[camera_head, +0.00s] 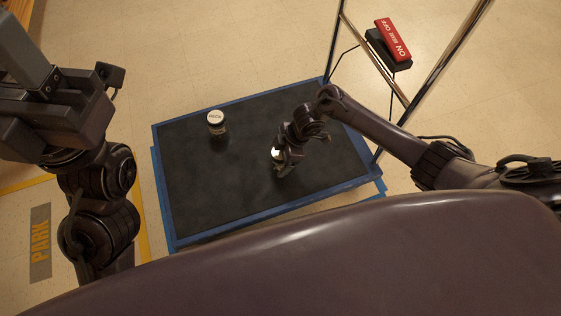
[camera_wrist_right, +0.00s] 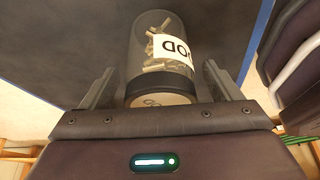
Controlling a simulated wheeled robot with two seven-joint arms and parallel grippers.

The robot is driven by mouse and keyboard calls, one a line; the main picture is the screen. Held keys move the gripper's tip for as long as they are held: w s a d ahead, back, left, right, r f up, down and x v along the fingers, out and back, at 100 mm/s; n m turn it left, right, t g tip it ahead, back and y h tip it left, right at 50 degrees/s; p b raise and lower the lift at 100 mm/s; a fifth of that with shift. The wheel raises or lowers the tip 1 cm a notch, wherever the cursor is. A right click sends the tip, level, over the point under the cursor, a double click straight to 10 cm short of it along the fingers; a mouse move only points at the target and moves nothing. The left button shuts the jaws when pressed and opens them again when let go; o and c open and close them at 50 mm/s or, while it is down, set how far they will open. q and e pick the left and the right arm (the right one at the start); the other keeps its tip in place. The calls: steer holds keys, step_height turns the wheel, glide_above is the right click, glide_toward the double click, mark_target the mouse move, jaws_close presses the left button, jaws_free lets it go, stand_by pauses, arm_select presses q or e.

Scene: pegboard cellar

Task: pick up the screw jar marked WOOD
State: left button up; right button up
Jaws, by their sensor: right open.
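The screw jar marked WOOD (camera_wrist_right: 152,40) is a clear jar of light-coloured pieces with a dark band and a pale lid. In the right wrist view its label shows upside down, ending in "OOD". My right gripper (camera_wrist_right: 158,84) is open, with one finger on each side of the jar's lid end. In the head view my right gripper (camera_head: 283,164) is low over the black tabletop and hides most of this jar. Its white lid (camera_head: 276,152) shows beside the fingers.
A second jar with a white lid (camera_head: 216,118) stands to the left on the black tabletop with blue edges (camera_head: 190,205). The tabletop between the jars is clear.

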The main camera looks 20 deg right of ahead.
steer(key=shift+x, duration=0.85)
steer(key=shift+d, duration=0.1)
steer(key=shift+r, duration=0.1)
steer(key=c, duration=1.2)
steer(key=shift+c, duration=0.4)
steer(key=shift+r, duration=0.15)
